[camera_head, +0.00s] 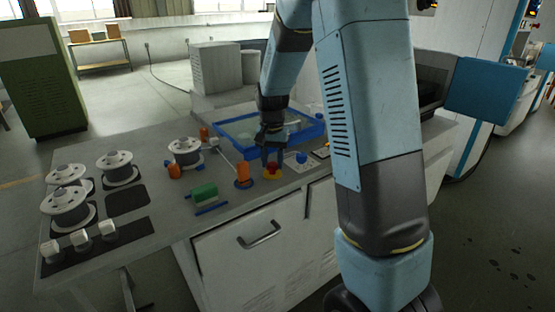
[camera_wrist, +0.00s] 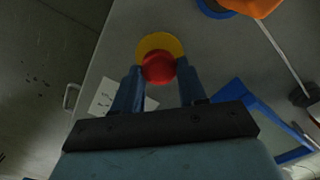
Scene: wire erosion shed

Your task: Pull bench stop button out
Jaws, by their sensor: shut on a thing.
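The bench stop button is a red mushroom head (camera_wrist: 158,67) on a yellow round base (camera_wrist: 160,44), near the bench's front edge. It also shows in the head view (camera_head: 272,169), just below my gripper. My gripper (camera_wrist: 159,78) points down at it, with one blue finger on each side of the red head. The fingers are shut on the red head. The exact contact points are partly hidden by the fingers.
An orange knob on a blue base (camera_head: 243,176) stands close left of the button. A blue-rimmed tray (camera_head: 232,148) lies behind. A white plate with a blue knob (camera_head: 300,161) is right. A green block (camera_head: 203,193) and several spools (camera_head: 117,166) stand left.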

